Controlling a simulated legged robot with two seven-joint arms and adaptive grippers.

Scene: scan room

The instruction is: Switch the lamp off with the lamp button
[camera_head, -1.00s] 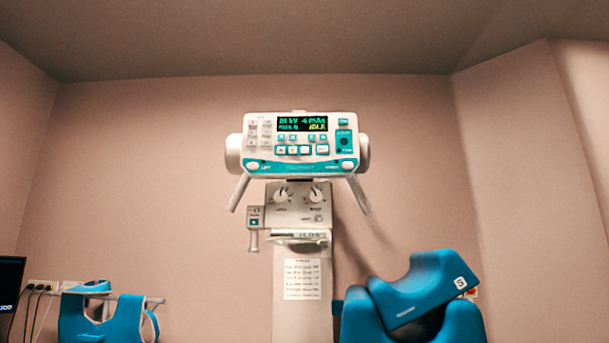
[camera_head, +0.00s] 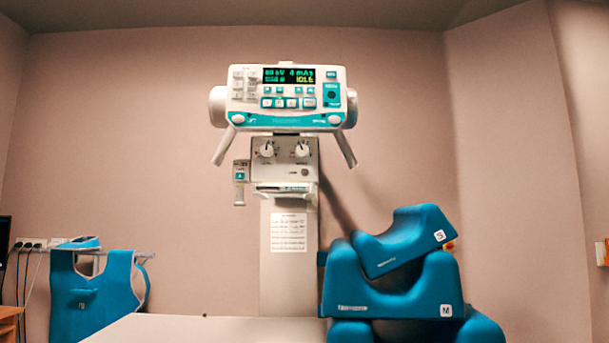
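An X-ray unit's white and teal control panel (camera_head: 285,96) faces me on top of a pale column. It has a lit display (camera_head: 289,76) with green and yellow digits, a row of buttons (camera_head: 288,103) below it and more small keys at its left. A round dark control sits in a teal patch (camera_head: 332,97) at the right. Two white knobs are on the plate below, the left knob (camera_head: 267,150) and the right knob (camera_head: 302,150). The labels are too small to tell which button is the lamp button. Neither of my grippers is in view.
A pale flat surface (camera_head: 205,330) spreads at the bottom. Blue padded supports (camera_head: 395,285), marked S and M, are stacked at the lower right. A blue apron (camera_head: 95,290) hangs at the left near wall sockets (camera_head: 35,243). The wall area between the apron and the column is clear.

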